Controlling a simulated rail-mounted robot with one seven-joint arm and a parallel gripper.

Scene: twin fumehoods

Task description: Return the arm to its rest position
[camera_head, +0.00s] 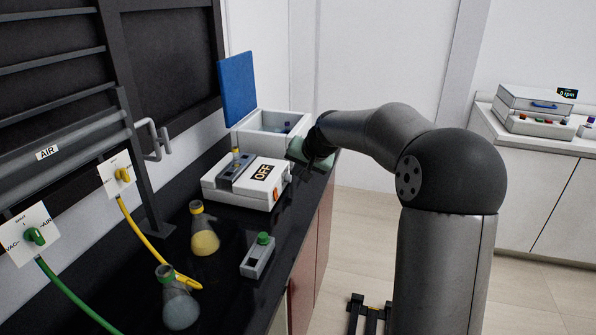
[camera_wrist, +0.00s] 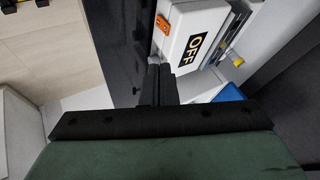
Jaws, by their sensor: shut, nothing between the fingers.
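My arm reaches from the right over the black bench toward its far end in the head view. My gripper (camera_wrist: 158,85) shows in the wrist view with its two dark fingers together and nothing between them. In the head view the wrist end is dark and the fingers are hard to make out. It is beside the white device with the OFF label (camera_head: 252,181), to its right and behind it. The same OFF device (camera_wrist: 188,40) is just past the fingertips in the wrist view; I cannot tell the exact gap.
An open white box (camera_head: 262,139) with a raised blue lid (camera_head: 238,89) stands behind the device. Two flasks, one yellow (camera_head: 204,240) and one pale (camera_head: 180,308), and a small green-topped device (camera_head: 258,256) stand nearer. Open floor (camera_head: 365,235) lies right of the bench.

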